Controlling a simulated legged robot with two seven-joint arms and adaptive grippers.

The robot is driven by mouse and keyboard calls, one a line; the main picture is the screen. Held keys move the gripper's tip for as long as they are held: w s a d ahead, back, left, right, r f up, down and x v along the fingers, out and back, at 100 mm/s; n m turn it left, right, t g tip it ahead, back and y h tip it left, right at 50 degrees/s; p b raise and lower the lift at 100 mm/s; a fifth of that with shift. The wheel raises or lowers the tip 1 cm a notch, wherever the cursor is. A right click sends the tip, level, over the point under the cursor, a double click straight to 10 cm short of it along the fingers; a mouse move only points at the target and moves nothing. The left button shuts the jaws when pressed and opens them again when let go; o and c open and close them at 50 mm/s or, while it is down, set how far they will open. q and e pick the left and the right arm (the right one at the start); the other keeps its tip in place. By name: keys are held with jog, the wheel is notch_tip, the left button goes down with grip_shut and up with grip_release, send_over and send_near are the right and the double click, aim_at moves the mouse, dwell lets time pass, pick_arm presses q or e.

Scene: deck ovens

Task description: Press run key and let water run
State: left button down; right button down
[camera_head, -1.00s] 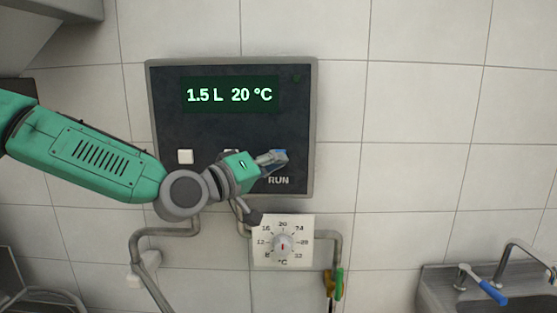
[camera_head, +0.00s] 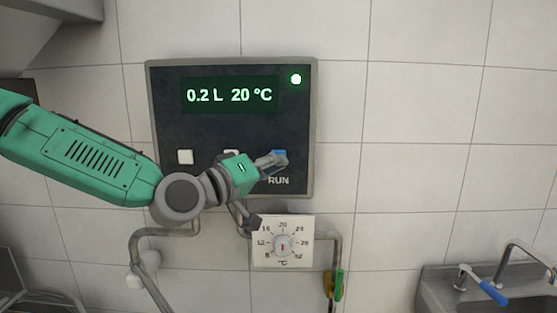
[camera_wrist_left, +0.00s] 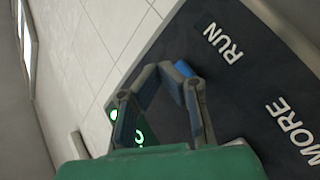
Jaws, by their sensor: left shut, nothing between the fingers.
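A dark control panel (camera_head: 210,130) hangs on the tiled wall. My right gripper is not in view.
A white temperature dial (camera_head: 283,242) is below the panel, with pipes (camera_head: 165,232) and a green-handled valve (camera_head: 339,285) around it. The wall right of the panel is clear.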

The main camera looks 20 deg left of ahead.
pick_arm(q)
jog(key=s, duration=0.2)
jog(key=s+d, duration=0.1)
jog(key=s, duration=0.1)
jog(key=shift+s+d, duration=0.2)
jog(key=shift+s, duration=0.2)
dwell(0.6)
